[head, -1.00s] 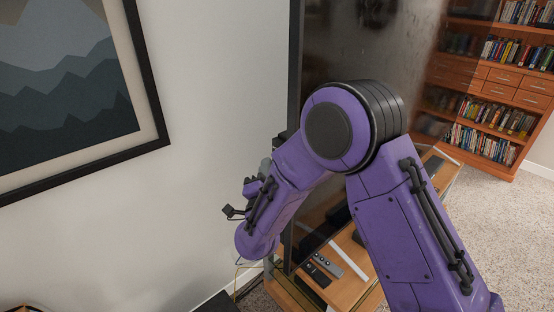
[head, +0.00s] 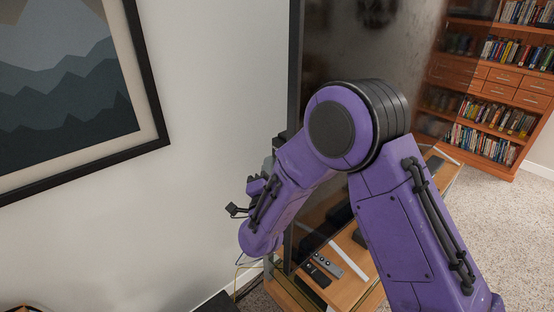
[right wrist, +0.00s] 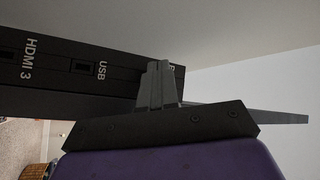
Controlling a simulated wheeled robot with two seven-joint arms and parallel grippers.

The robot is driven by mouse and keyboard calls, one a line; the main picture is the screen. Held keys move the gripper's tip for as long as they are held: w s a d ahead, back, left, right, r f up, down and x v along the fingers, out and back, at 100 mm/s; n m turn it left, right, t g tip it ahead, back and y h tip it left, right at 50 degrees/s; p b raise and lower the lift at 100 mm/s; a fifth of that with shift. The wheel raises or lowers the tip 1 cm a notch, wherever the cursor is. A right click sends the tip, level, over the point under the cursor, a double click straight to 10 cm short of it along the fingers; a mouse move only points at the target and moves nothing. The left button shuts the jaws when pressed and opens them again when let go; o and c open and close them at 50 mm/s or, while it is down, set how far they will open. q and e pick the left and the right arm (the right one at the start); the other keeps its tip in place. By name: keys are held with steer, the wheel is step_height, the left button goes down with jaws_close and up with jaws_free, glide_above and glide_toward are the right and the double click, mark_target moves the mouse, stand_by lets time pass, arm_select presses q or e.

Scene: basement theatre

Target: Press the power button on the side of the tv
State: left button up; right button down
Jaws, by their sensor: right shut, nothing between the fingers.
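The tv (head: 345,60) stands upright, its dark glossy screen partly behind my right arm in the head view. In the right wrist view the black side panel of the tv (right wrist: 45,85) carries "HDMI 3" and "USB" labels. My right gripper (right wrist: 158,72) is shut and empty, with its fingertips over the panel just past the USB port. I cannot tell whether they touch it. A further label is partly hidden behind the fingers, and I see no power button. In the head view my right arm mostly hides the gripper near the tv's left edge. My left gripper is not in view.
A white wall (head: 215,90) with a framed picture (head: 60,95) is at left, close to my wrist. A bookcase (head: 490,95) stands back right. Carpet at right is clear.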

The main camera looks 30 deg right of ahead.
steer(key=shift+d, duration=0.2)
steer(key=shift+a, duration=0.1)
steer(key=shift+s+a, duration=0.1)
steer(key=shift+a, duration=0.5)
steer(key=shift+a, duration=0.1)
steer(key=shift+s+a+b, duration=0.15)
steer(key=shift+s+a, duration=0.05)
steer(key=shift+a, duration=1.25)
steer(key=shift+s+a+b, duration=0.15)
steer(key=shift+s+a, duration=0.05)
steer(key=shift+a, duration=1.2)
steer(key=shift+s+a, duration=0.15)
steer(key=shift+a, duration=1)
steer(key=shift+d, duration=0.1)
